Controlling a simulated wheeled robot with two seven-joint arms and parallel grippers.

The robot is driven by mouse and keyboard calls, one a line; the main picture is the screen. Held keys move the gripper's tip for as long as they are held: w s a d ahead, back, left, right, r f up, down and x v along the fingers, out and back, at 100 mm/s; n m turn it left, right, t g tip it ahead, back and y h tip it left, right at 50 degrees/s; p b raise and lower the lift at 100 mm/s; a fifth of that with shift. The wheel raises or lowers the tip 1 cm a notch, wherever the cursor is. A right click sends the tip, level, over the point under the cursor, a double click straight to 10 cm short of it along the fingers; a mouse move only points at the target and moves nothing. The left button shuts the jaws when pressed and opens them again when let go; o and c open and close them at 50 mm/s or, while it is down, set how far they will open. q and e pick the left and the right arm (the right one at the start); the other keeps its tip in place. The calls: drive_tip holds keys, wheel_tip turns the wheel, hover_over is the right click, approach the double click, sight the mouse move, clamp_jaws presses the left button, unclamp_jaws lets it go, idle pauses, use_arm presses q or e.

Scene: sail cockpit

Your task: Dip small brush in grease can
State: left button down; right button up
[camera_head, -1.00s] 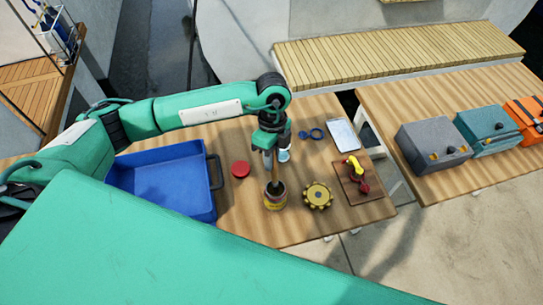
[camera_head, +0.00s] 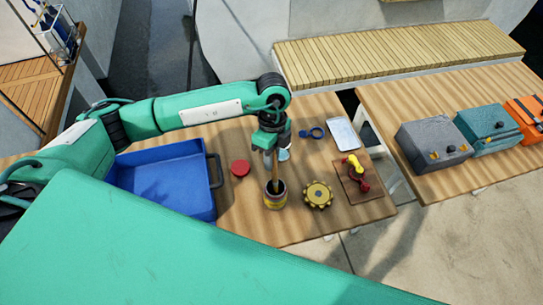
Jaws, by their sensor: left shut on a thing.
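The grease can (camera_head: 275,203), small with a yellow band, stands on the wooden table near its front edge. The small brush (camera_head: 275,172) is upright, a thin brown handle with its lower end inside the can's open top. My left gripper (camera_head: 271,153) points down above the can and is shut on the upper part of the brush. The bristles are hidden inside the can. The red lid-like disc (camera_head: 240,169) lies to the left of the can. My right gripper is not in view.
A blue tray (camera_head: 213,196) stands left of the can. A yellow gear (camera_head: 318,194) lies close on the right, then a board (camera_head: 345,188) with a red and yellow part. A blue ring (camera_head: 317,132) and a white tray-like piece (camera_head: 342,134) lie behind. Several toolboxes stand on the right table.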

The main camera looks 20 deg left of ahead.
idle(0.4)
use_arm(q)
drive_tip(key=shift+r+p, duration=2.65)
drive_tip(key=shift+r, duration=0.85)
